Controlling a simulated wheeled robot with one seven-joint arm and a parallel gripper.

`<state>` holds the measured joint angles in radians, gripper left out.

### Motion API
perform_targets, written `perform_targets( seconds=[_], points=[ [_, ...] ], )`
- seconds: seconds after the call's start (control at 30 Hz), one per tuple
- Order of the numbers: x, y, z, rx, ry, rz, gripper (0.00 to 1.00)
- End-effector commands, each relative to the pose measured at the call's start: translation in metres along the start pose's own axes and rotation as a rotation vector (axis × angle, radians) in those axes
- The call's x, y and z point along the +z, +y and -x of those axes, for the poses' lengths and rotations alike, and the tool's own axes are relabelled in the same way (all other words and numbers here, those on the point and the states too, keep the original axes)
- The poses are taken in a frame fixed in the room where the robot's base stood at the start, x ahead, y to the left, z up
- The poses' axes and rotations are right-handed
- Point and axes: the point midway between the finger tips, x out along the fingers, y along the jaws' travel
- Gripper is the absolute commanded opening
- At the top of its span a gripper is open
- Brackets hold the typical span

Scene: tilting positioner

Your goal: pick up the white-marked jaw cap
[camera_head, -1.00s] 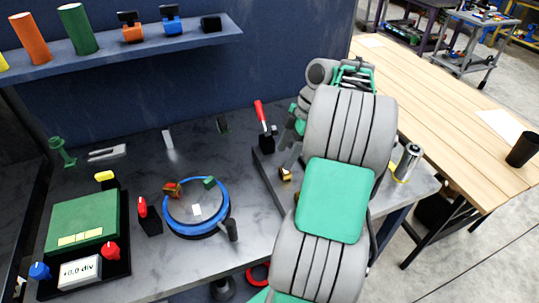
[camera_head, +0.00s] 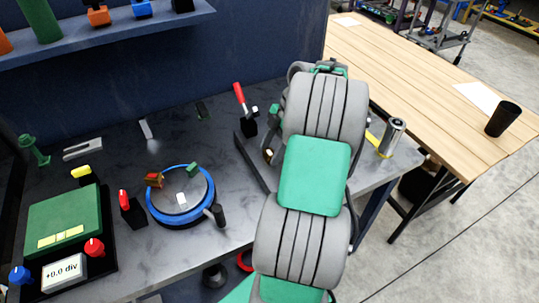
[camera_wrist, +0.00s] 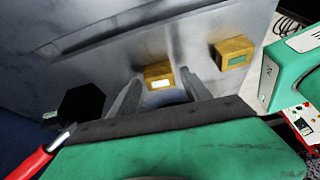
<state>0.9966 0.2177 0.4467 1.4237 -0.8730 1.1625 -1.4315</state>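The white-marked jaw cap (camera_wrist: 158,71) is a small brass-coloured block with a white patch on its front, on the grey surface in the wrist view. My gripper (camera_wrist: 160,75) is open, with one grey finger on each side of this cap. I cannot tell whether the fingers touch it. A similar brass block with a green mark (camera_wrist: 234,50) sits to the right, outside the fingers. In the head view my arm hides the gripper and most of that area.
A red-handled clamp (camera_head: 243,110) stands left of my arm; its red handle also shows in the wrist view (camera_wrist: 38,158). A green-and-white body (camera_wrist: 290,65) is close at right. A blue-rimmed disc (camera_head: 155,216) and a silver cylinder (camera_head: 391,138) stand on the bench.

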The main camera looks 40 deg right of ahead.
Motion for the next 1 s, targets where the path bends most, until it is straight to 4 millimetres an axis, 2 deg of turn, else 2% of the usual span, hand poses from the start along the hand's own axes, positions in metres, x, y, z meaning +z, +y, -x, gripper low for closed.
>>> perform_targets(
  seconds=[0.07, 0.67, 1.0],
  points=[
    [0.0, 0.0, 0.0001, 0.0, 0.0, 0.0, 0.49],
    [-0.0001, 0.0, 0.0003, 0.0, 0.0, 0.0, 0.0],
    [-0.0007, 0.0002, 0.0019, 0.001, 0.0, 0.001, 0.0]
  ],
)
